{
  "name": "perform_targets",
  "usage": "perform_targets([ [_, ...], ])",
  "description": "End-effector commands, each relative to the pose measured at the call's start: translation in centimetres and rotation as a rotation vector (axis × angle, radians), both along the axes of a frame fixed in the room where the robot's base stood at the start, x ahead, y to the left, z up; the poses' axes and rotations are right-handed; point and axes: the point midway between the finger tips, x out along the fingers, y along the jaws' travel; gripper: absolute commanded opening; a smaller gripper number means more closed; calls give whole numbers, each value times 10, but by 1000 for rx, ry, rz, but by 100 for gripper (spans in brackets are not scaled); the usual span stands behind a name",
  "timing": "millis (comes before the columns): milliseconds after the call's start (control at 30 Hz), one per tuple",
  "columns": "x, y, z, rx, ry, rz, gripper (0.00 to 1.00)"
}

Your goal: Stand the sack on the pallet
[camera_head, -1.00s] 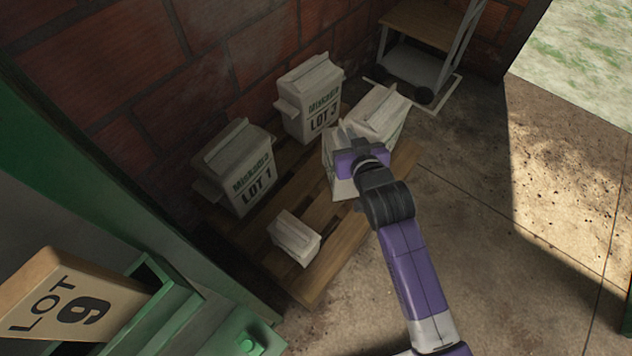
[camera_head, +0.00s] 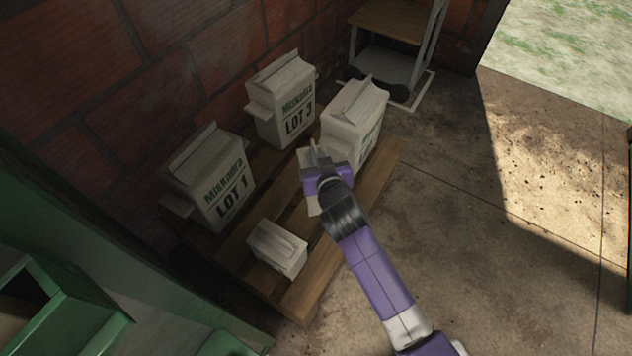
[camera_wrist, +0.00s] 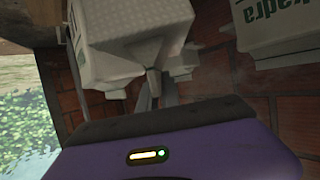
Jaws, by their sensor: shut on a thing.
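My gripper (camera_head: 318,158) is over the wooden pallet (camera_head: 325,282), towards its right side, and is shut on a white sack (camera_head: 313,207). In the wrist view, the gripper's grey fingers (camera_wrist: 149,92) meet the lower corner of a pale block-like shape with a textured end (camera_wrist: 130,20). On the pallet, upright sacks marked LOT 1 (camera_head: 215,185) and LOT 3 (camera_head: 283,105) stand along the wall side.
A small pale sack (camera_head: 277,248) lies at the pallet's near end. The brick wall (camera_head: 150,70) runs behind the pallet. A cart (camera_head: 390,50) stands past its far end. Green machinery (camera_head: 70,310) fills the lower left. The concrete floor to the right is clear.

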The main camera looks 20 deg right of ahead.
Motion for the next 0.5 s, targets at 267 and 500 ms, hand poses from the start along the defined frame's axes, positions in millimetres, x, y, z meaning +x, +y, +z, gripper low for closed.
perform_targets([
  [267, 1, 0, -51, -1, -5, 2, 0],
  [500, 2, 0, -62, -1, -6, 1, 0],
])
